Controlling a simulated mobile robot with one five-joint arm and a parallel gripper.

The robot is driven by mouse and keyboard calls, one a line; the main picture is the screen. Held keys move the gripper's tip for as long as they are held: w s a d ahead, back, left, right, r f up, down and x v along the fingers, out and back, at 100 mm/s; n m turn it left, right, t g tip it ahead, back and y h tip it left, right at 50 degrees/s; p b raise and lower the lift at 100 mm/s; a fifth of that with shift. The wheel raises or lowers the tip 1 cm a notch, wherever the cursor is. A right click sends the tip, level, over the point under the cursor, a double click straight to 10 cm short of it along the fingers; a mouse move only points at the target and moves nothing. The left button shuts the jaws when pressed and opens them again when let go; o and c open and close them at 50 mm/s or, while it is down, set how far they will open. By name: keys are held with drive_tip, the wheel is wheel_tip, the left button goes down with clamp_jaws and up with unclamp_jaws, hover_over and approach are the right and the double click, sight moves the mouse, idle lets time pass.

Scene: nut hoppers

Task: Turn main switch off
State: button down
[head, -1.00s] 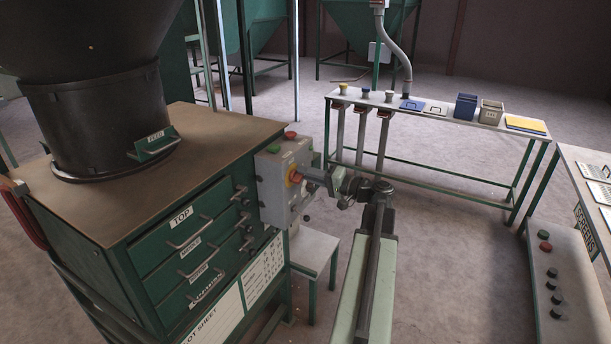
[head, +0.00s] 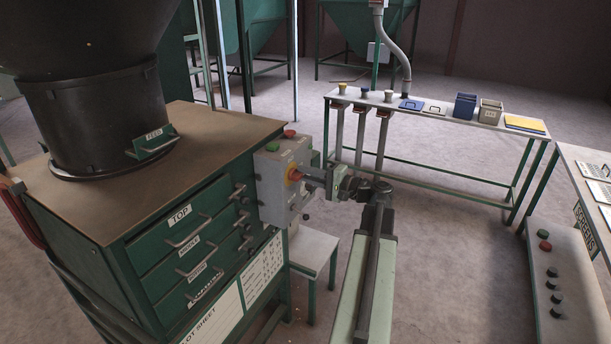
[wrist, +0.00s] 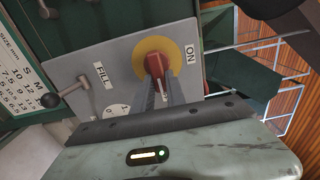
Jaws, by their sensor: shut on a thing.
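The main switch is a red knob (wrist: 157,66) on a yellow disc (wrist: 141,52), set on the face of a grey control box (head: 270,170). The red knob also shows in the head view (head: 294,174), partly hidden by my jaws. My gripper (wrist: 160,88) reaches the box from the front and its narrow jaws are shut on the red knob. In the head view my gripper (head: 304,177) stands out level from the box. An ON label (wrist: 190,55) sits right of the disc in the wrist view.
A FILL label (wrist: 101,75) and a black-ball lever (wrist: 50,100) are on the same panel. Green and red buttons (head: 290,133) top the box. A green drawer cabinet (head: 150,240) stands left. A small stool (head: 318,252) is below.

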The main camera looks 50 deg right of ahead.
drive_tip(key=shift+f, duration=0.1)
drive_tip(key=c, duration=1.4)
unclamp_jaws()
drive_tip(key=shift+o, duration=0.2)
drive_tip(key=v, duration=0.8)
